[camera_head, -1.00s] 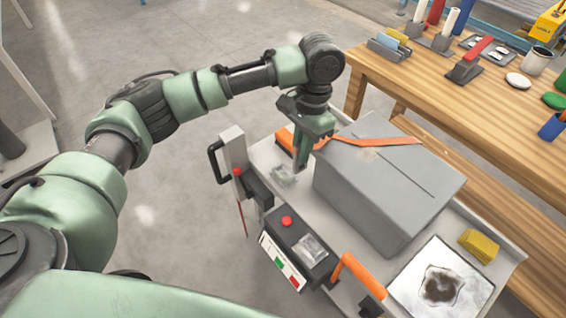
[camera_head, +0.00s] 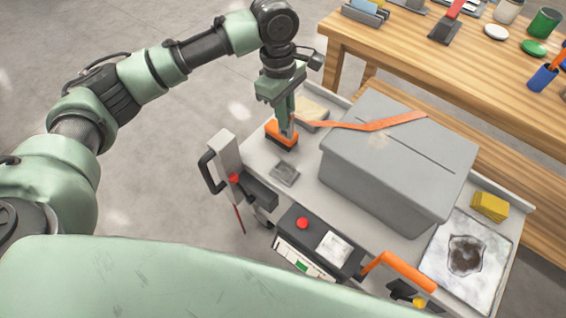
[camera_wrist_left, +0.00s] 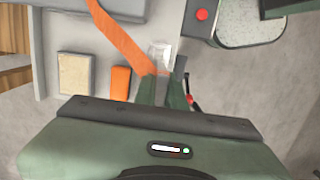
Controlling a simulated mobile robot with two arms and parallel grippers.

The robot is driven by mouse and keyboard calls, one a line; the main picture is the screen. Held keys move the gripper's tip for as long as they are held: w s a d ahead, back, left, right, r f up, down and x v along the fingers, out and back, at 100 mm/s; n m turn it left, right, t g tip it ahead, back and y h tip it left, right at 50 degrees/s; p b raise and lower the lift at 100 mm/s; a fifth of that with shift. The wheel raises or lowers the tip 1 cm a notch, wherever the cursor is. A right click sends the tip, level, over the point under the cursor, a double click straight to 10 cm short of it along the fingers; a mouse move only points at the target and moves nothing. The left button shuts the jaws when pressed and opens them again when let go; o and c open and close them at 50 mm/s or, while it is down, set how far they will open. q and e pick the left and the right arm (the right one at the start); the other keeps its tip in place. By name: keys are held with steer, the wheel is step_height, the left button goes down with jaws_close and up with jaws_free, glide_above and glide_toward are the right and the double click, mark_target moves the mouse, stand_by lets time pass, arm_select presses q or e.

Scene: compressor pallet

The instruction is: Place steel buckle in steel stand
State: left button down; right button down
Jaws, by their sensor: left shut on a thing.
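My left gripper (camera_head: 287,132) is shut where the loose end of the orange strap (camera_head: 372,125) comes in from the grey box. The steel buckle at the strap's end is hidden between the fingers. In the left wrist view the strap (camera_wrist_left: 118,38) also runs to the fingers (camera_wrist_left: 163,88). A small grey steel piece, apparently the steel stand (camera_head: 285,173), lies on the cart top, below the gripper in the head view and apart from it. A shiny piece, apparently the stand (camera_wrist_left: 160,56), shows just beyond the fingertips in the wrist view. My right gripper is not in view.
The grey box (camera_head: 395,165) fills the cart's middle. An orange block (camera_head: 279,137) and a beige pad (camera_head: 312,109) lie beside the gripper. A control panel with a red button (camera_head: 302,223) and a black-handled post (camera_head: 222,160) stand at the near edge. A wooden bench (camera_head: 400,70) is behind.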

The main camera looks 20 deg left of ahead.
mark_target(282, 134)
arm_select(q)
step_height(282, 134, down, 18)
steer(key=shift+f+b, duration=0.1)
steer(key=shift+b, duration=0.45)
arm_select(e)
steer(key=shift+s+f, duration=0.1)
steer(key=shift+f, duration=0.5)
arm_select(q)
steer(key=c, duration=1.5)
jaws_free()
steer(key=shift+f, duration=0.15)
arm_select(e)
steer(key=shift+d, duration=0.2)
arm_select(q)
steer(key=r, duration=0.4)
steer(key=a+r, duration=0.1)
steer(key=r, duration=0.7)
steer(key=shift+w+a+r+p, duration=0.15)
steer(key=shift+w+p, duration=0.1)
steer(key=shift+p, duration=0.1)
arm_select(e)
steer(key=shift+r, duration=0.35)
